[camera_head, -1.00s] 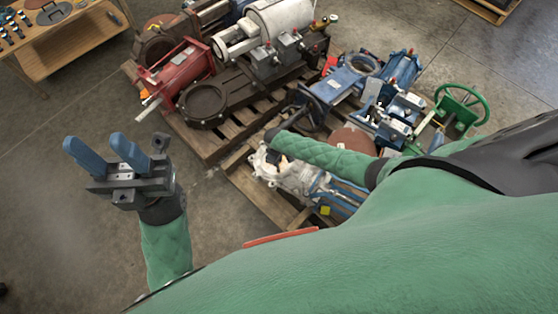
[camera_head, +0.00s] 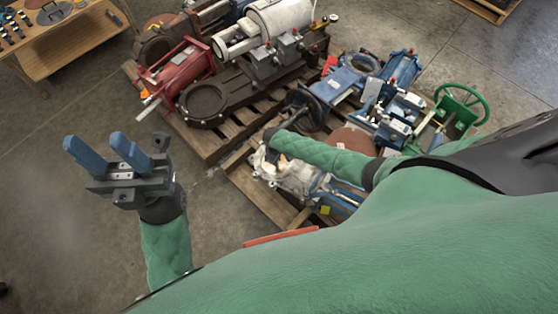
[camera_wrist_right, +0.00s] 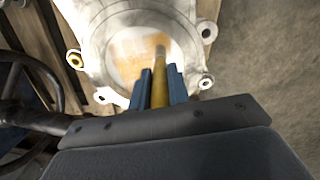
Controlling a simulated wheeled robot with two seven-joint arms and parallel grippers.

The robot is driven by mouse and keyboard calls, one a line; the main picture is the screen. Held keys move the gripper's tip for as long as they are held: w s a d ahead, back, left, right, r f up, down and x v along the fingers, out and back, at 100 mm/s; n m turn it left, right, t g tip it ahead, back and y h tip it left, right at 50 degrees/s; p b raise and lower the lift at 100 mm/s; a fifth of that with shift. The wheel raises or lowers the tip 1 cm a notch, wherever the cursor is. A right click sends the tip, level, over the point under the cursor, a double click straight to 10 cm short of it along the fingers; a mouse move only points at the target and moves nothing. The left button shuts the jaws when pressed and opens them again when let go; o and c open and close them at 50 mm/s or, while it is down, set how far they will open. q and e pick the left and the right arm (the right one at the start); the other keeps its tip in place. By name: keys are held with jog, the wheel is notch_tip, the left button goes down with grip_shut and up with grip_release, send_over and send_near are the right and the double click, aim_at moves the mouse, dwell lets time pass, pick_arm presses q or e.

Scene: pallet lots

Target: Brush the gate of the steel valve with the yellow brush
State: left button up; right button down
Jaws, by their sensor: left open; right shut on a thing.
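The steel valve (camera_head: 296,178) lies at the front of the near pallet in the head view, partly covered by my right arm. In the right wrist view its pale flange (camera_wrist_right: 97,22) surrounds a round gate (camera_wrist_right: 128,68) with orange-brown staining. My right gripper (camera_wrist_right: 160,76) is shut on the yellow brush (camera_wrist_right: 160,88), whose handle runs between the blue fingers. The brush's far end lies over the right part of the gate; I cannot tell whether it touches. My left gripper (camera_head: 104,152) is open and empty, over bare floor to the left of the pallets.
Blue valves and a green handwheel (camera_head: 462,104) crowd the near pallet. A second pallet (camera_head: 214,146) behind holds a red actuator (camera_head: 184,74) and a dark flanged valve. A wooden bench (camera_head: 78,48) stands at the back left. Concrete floor is clear at the left.

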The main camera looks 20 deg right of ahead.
jog(key=shift+w+a, duration=0.65)
jog(key=shift+w, duration=0.05)
dwell(1.8)
jog(key=shift+p, duration=0.3)
notch_tip(320, 180, up, 6)
jog(key=p, duration=0.5)
jog(key=shift+w, duration=0.2)
jog(key=shift+a, duration=0.1)
